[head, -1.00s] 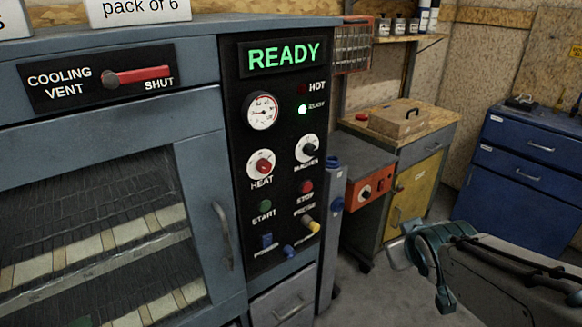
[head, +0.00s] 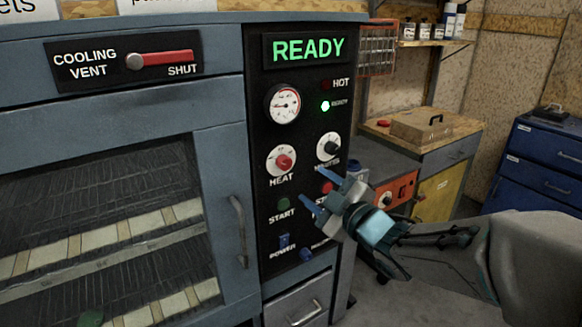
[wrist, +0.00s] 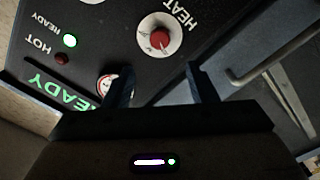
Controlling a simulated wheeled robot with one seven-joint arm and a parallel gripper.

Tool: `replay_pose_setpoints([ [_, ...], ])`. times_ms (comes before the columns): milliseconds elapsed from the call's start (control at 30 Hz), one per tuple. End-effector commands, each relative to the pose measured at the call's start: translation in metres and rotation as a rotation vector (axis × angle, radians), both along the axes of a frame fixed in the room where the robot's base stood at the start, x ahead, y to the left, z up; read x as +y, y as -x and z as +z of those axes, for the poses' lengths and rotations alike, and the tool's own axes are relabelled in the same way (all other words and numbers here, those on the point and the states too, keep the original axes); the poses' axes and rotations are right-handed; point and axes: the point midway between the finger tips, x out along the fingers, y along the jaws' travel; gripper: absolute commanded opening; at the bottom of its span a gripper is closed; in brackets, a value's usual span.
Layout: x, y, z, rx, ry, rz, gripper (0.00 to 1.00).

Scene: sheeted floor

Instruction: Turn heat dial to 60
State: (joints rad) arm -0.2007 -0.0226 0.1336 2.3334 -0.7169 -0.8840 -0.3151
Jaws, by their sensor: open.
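The heat dial (head: 283,161) is a red knob on a white round scale, labelled HEAT, on the oven's black control panel (head: 262,119). The scale numbers are too small to read. It also shows in the wrist view (wrist: 160,38), beyond the fingertips and between their lines. My gripper (head: 318,192) is open and empty, with blue fingers. In the head view it is in front of the panel, below and right of the heat dial, and covers part of the lower right controls. In the wrist view its two fingers (wrist: 158,82) are apart, and nothing is between them.
The minutes dial (head: 329,147) is right of the heat dial. The green start button (head: 283,204) and blue power switch (head: 284,240) are below it. The lit display (head: 308,49) reads READY. A door handle (head: 239,231) sticks out left of the panel.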

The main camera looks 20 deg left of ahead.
Motion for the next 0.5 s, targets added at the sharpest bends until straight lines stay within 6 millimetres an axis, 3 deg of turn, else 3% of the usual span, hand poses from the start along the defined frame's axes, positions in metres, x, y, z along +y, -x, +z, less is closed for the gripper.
replay_pose_setpoints([
  [500,0.070,-0.060,0.001,0.003,-0.001,-0.001,0.52],
])
